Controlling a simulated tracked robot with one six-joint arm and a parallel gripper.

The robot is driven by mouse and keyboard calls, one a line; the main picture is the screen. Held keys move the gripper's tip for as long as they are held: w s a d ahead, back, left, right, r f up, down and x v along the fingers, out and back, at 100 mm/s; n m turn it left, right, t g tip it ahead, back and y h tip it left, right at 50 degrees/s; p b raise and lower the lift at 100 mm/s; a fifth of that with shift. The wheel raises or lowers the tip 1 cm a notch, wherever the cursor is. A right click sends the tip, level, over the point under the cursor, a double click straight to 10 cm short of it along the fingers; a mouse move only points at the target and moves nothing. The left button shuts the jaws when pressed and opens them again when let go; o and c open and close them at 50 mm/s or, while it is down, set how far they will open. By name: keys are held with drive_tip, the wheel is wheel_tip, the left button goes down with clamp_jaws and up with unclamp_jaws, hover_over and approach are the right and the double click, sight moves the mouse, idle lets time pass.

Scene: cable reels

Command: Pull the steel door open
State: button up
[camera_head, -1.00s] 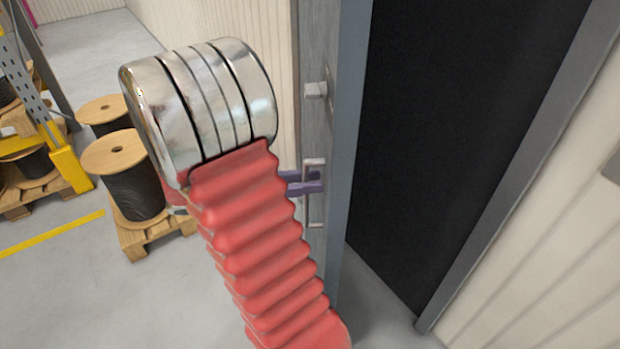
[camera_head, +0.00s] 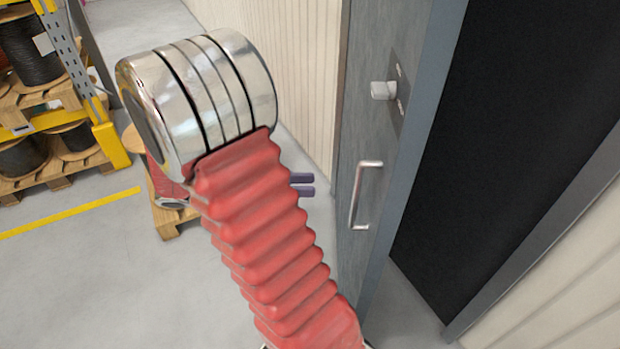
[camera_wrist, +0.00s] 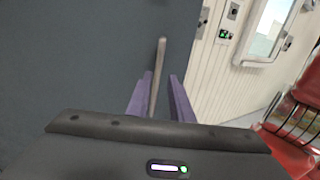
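The grey steel door (camera_head: 375,110) stands open at the right of the head view, with the dark doorway (camera_head: 500,150) beside it. Its upright metal handle (camera_head: 356,195) is bare, below a lock knob (camera_head: 383,90). My gripper (camera_head: 302,185) has two purple fingers pointing at the handle, apart from it and left of it. In the wrist view the fingers of my gripper (camera_wrist: 161,85) are spread with nothing between them. The handle (camera_wrist: 161,55) shows beyond them, lined up with the gap, against the dark door face (camera_wrist: 70,60). My red-sleeved arm hides part of the floor.
A yellow and grey rack (camera_head: 110,140) with cable reels (camera_head: 30,45) stands at the left. A pallet (camera_head: 170,215) is partly hidden behind my arm. A pale ribbed wall (camera_head: 300,60) is behind the door. The floor (camera_head: 100,270) at lower left is clear, crossed by a yellow line.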

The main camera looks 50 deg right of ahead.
drive_tip(key=shift+v, duration=0.85)
drive_tip(key=shift+c, duration=0.4)
drive_tip(key=shift+s+a+t, duration=0.25)
drive_tip(key=shift+s+t, duration=0.05)
clamp_jaws()
drive_tip(key=a+f+m+t+y, duration=0.45)
drive_tip(key=a+t+y, duration=0.25)
drive_tip(key=a+t, duration=0.45)
drive_tip(key=w+a+r+m+t+y, duration=0.3)
drive_tip(key=a+r+t, duration=0.3)
drive_tip(key=a, duration=0.4)
drive_tip(key=shift+w+a+t+y, duration=0.3)
drive_tip(key=shift+t+y, duration=0.2)
drive_tip(key=shift+t, duration=0.35)
drive_tip(key=shift+s, duration=0.2)
